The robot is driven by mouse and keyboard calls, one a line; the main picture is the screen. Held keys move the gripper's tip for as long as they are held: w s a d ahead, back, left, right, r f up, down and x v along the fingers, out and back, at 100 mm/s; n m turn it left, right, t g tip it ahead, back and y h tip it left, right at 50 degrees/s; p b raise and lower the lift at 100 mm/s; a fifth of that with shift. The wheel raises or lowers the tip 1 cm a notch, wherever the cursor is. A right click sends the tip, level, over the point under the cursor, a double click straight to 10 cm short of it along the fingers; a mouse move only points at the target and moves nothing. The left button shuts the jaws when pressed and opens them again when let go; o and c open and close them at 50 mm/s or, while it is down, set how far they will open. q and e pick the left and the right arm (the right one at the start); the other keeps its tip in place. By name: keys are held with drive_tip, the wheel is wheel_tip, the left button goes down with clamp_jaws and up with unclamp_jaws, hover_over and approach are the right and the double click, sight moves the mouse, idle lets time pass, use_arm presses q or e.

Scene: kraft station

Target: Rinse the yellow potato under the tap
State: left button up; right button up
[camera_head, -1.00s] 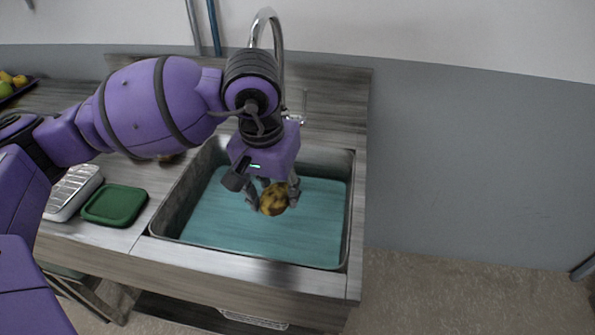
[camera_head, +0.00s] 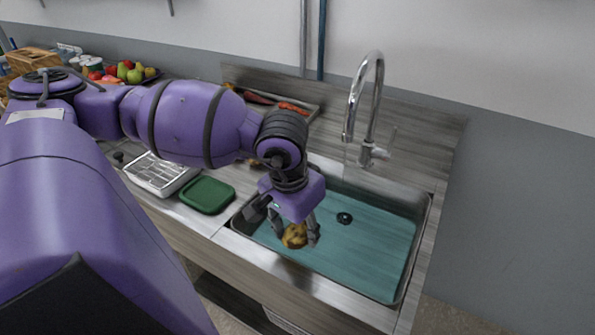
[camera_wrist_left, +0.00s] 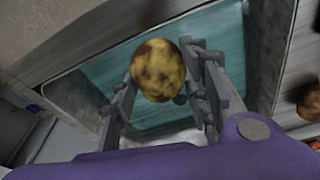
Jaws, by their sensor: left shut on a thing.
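The yellow potato (camera_head: 294,236), with brown patches, is held between the fingers of my left gripper (camera_head: 296,232) above the left front part of the sink (camera_head: 300,275). In the left wrist view the potato (camera_wrist_left: 158,70) sits between the fingertips of the gripper (camera_wrist_left: 165,80). The tap (camera_head: 369,105) is a tall chrome gooseneck at the back of the sink, to the right of and behind the potato. The sink has a teal floor with a dark drain (camera_head: 344,218). My right gripper is not in view.
A green lid (camera_head: 207,195) and a white ribbed tray (camera_head: 160,174) lie on the counter left of the sink. A tray with carrots (camera_head: 293,108) is behind my arm. A fruit tray (camera_head: 130,72) stands far left. The right side of the sink is clear.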

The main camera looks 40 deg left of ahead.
use_arm(q)
drive_tip(key=w+b, duration=0.1)
drive_tip(key=w, duration=0.1)
drive_tip(key=w+f, duration=0.1)
drive_tip(key=w, duration=0.1)
drive_tip(key=shift+w+a+b, duration=0.15)
drive_tip(key=shift+a+b, duration=0.05)
drive_tip(key=shift+b, duration=0.15)
drive_tip(key=w+f+b, duration=0.1)
drive_tip(key=w+b, duration=0.2)
drive_tip(key=w, duration=0.3)
drive_tip(key=shift+w+a+f, duration=0.25)
drive_tip(key=shift+a+f, duration=0.05)
drive_tip(key=shift+a, duration=0.05)
drive_tip(key=shift+w+a+b, duration=0.1)
drive_tip(key=shift+w+b, duration=0.5)
drive_tip(key=shift+w, duration=0.35)
